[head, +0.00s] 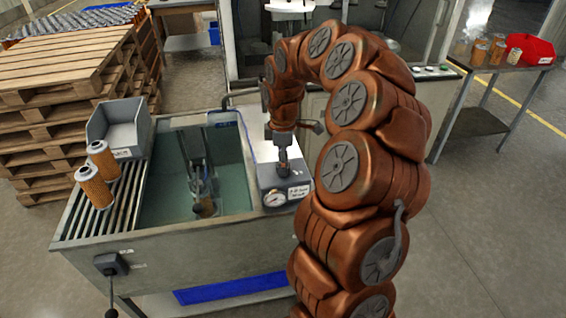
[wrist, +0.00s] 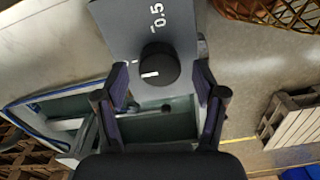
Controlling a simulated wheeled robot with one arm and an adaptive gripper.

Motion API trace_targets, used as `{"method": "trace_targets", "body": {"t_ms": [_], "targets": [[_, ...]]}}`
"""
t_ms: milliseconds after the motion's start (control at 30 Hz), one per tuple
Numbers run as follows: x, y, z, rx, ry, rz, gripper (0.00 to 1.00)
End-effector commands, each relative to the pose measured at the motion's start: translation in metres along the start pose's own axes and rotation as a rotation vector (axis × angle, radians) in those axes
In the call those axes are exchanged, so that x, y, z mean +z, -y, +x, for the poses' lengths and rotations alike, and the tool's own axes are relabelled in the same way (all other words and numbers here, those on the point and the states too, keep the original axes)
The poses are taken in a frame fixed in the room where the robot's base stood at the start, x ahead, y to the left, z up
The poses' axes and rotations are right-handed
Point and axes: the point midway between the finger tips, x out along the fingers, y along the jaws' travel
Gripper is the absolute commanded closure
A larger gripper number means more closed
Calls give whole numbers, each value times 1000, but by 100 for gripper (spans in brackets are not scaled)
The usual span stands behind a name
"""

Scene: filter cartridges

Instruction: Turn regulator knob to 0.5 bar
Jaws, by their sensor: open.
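The regulator box (head: 288,184) is grey and stands at the right rim of the tank, with a round white gauge (head: 274,199) and a small label on its front. In the wrist view the round black knob (wrist: 160,64) sits on the grey panel (wrist: 122,25), which is printed 0.5 above the knob. In the head view my gripper (head: 283,150) is above the box, mostly hiding the knob. The gauge reading is too small to tell.
The water tank (head: 165,240) has two orange filter cartridges (head: 97,175) and a grey bin (head: 119,125) on its left rack. A fixture (head: 200,180) stands inside the tank. Stacked pallets (head: 60,95) are at left. A side table (head: 500,62) holds a red bin and cartridges.

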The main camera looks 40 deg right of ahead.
Motion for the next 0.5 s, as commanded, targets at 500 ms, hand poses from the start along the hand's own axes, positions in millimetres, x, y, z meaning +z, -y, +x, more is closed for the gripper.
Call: {"method": "trace_targets", "body": {"t_ms": [500], "targets": [[0,0,18,1,-1,-1,37]]}}
